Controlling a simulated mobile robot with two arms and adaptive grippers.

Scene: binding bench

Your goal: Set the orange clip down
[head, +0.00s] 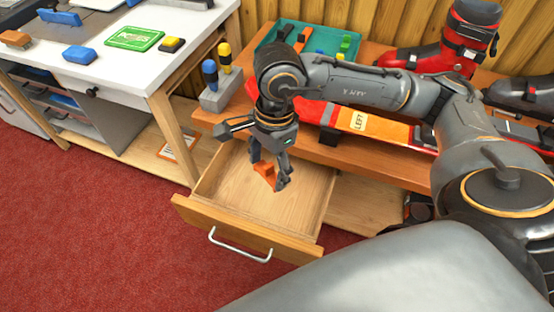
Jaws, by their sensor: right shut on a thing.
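In the head view, my right gripper (270,181) points down over the open wooden drawer (225,214). It is shut on the orange clip (264,170), which shows between its fingers. I cannot tell whether the clip touches the drawer floor or hangs just above it. The bare drawer floor shows around the gripper, and I see nothing else lying in it. My left gripper is not in view.
A red ski marked LEFT (359,122) lies on the wooden bench (385,164). A teal tray (325,40), a grey screwdriver holder (222,92) and ski boots (449,50) stand on it too. The white table (72,67) at left holds small items.

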